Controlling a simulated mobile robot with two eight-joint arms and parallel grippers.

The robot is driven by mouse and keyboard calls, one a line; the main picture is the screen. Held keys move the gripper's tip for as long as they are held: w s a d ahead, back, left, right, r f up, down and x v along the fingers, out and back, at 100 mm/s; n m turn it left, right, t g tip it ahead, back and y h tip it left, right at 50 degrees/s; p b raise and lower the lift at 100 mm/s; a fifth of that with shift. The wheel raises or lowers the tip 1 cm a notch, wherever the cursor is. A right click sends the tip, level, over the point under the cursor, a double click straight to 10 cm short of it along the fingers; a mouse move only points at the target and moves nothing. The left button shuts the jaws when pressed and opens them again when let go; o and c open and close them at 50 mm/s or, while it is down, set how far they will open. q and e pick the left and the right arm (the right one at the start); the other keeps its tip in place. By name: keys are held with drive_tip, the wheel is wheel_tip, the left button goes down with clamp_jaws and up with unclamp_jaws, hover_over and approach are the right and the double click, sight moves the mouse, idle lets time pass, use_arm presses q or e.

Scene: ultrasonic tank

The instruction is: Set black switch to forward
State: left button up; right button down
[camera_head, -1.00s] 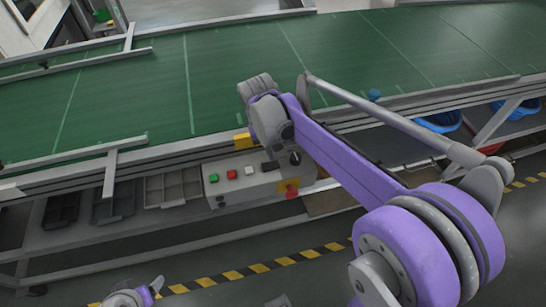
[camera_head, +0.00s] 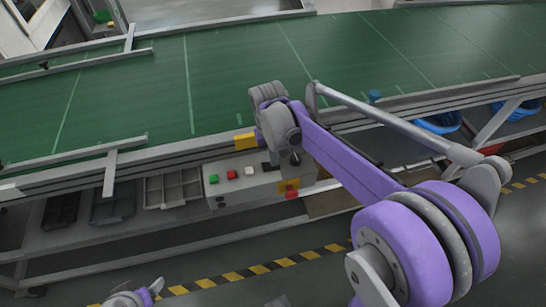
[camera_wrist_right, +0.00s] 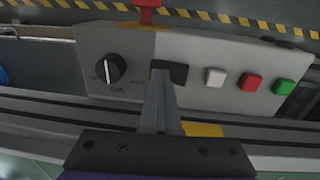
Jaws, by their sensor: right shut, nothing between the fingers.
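The grey control box (camera_head: 240,182) is mounted under the near edge of the conveyor. In the right wrist view it has a round black knob (camera_wrist_right: 112,69) with a white pointer line, lettering around it, and a black rectangular piece (camera_wrist_right: 178,70) beside it. My right gripper (camera_wrist_right: 161,76) is shut and empty. Its fingertips overlap the black rectangular piece, to the right of the knob; I cannot tell if they touch it. In the head view my right wrist hides the fingers. Only a small part of my left arm shows.
White (camera_wrist_right: 215,77), red (camera_wrist_right: 250,82) and green (camera_wrist_right: 284,88) buttons sit beside the black piece. A red emergency stop (camera_head: 291,194) is on the box's side. The green conveyor belt (camera_head: 200,80) is clear. Grey trays (camera_head: 172,188) stand on the shelf left of the box.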

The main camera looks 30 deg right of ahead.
sight(267, 165)
drive_tip(key=shift+s+a+f, duration=0.1)
drive_tip(key=shift+a+f, duration=0.1)
drive_tip(key=shift+a, duration=0.75)
drive_tip(key=shift+w+d+r+p, duration=0.1)
drive_tip(key=shift+w+r+p, duration=0.15)
drive_tip(key=shift+r+p, duration=0.2)
wheel_tip(267, 165, up, 3)
drive_tip(key=shift+w+r+p, duration=0.15)
drive_tip(key=shift+r+p, duration=0.05)
drive_tip(key=shift+p, duration=0.8)
wheel_tip(267, 165, up, 10)
drive_tip(key=shift+a, duration=0.45)
